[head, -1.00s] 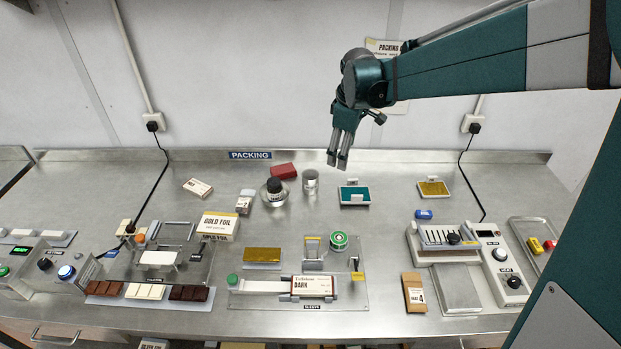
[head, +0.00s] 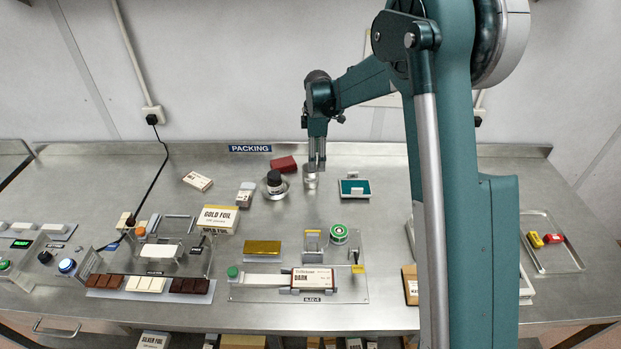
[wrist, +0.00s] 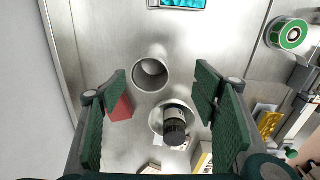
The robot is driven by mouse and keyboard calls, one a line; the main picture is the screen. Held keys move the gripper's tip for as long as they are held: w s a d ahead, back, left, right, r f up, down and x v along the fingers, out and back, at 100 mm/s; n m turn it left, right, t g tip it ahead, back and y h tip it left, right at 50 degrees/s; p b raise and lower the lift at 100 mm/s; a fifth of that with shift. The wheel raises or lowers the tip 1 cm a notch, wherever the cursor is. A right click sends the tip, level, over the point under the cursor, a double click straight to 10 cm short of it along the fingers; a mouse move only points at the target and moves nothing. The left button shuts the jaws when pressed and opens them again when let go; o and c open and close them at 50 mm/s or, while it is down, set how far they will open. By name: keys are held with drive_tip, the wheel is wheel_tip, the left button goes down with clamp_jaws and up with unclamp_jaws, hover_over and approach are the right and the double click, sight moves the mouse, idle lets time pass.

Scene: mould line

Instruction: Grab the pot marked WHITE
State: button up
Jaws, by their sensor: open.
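No pot with a readable WHITE mark shows. A small dark-lidded pot (head: 274,179) with a pale band stands in a shallow round dish (head: 284,195) at the back middle of the bench. In the wrist view the pot (wrist: 174,126) and dish (wrist: 157,119) lie between the fingers, lower in the picture. An open, empty-looking metal cup (head: 311,180) stands right of the pot. My gripper (head: 317,165) hangs pointing down over or just behind the cup, which it partly overlaps. In the wrist view my gripper (wrist: 160,110) is open with nothing in its fingers.
A red block (head: 284,163) lies behind the pot and a small white-and-grey box (head: 245,195) to its left. A teal pad (head: 355,190) lies right of the cup. A gold foil box (head: 218,219) stands front left. My arm hides part of the right bench.

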sight(311, 177)
drive_tip(key=shift+n, duration=0.7)
drive_tip(key=f, duration=0.1)
drive_tip(key=w+a+f, duration=0.1)
drive_tip(key=f, duration=0.1)
drive_tip(key=w+a+f, duration=0.1)
drive_tip(key=shift+f, duration=0.3)
drive_tip(key=shift+f, duration=1.3)
drive_tip(key=shift+f+p, duration=0.3)
drive_tip(key=shift+f, duration=2.3)
drive_tip(key=c, duration=1.1)
